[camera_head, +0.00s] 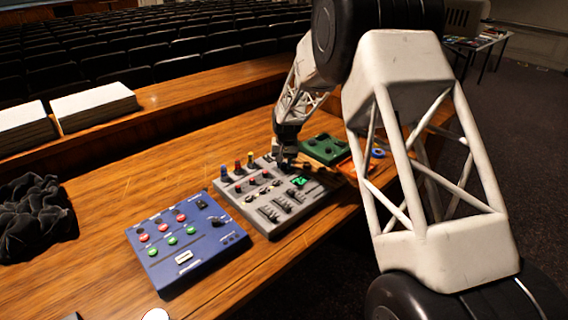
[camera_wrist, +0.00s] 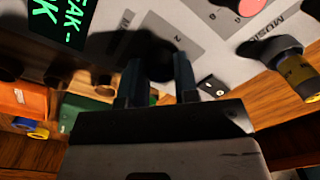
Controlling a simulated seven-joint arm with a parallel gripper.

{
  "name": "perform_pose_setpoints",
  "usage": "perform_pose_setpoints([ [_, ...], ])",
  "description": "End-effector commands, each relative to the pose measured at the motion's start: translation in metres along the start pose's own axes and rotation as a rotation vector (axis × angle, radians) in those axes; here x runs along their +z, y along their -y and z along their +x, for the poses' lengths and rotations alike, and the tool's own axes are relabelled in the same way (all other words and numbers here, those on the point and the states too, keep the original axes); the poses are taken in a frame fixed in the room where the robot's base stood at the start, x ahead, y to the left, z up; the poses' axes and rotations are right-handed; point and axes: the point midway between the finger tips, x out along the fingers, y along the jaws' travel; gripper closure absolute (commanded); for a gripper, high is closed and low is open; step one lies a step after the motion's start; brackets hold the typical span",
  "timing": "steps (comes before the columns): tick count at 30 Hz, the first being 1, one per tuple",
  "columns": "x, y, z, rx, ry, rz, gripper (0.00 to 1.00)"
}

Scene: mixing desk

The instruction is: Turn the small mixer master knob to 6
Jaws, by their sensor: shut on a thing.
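The small mixer (camera_head: 262,214) is a grey panel with coloured knobs, faders and a lit green display (camera_head: 299,181); it lies on the wooden desk. My gripper (camera_head: 286,162) is at its far right part, above the display, pointing down. In the wrist view the two fingers (camera_wrist: 158,78) are shut on a dark round knob (camera_wrist: 152,46), which looks to be the master knob. A printed scale mark shows beside it. The fingers and shadow hide the knob's pointer, so its setting cannot be read. In the head view my gripper hides the knob.
A blue control box (camera_head: 186,240) stands left of the mixer, and a green box (camera_head: 324,149) stands to its right. An orange item (camera_wrist: 22,98) lies near the green one. Dark cloth (camera_head: 36,218) and paper stacks (camera_head: 95,104) are farther left. Bare desk lies between.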

Motion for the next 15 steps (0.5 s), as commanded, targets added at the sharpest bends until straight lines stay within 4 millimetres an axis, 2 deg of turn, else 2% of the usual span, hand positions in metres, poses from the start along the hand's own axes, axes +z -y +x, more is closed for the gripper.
perform_pose_setpoints([
  [15, 0.0006, 0.0, -0.0002, -0.001, -0.024, 0.487, 0.95],
])
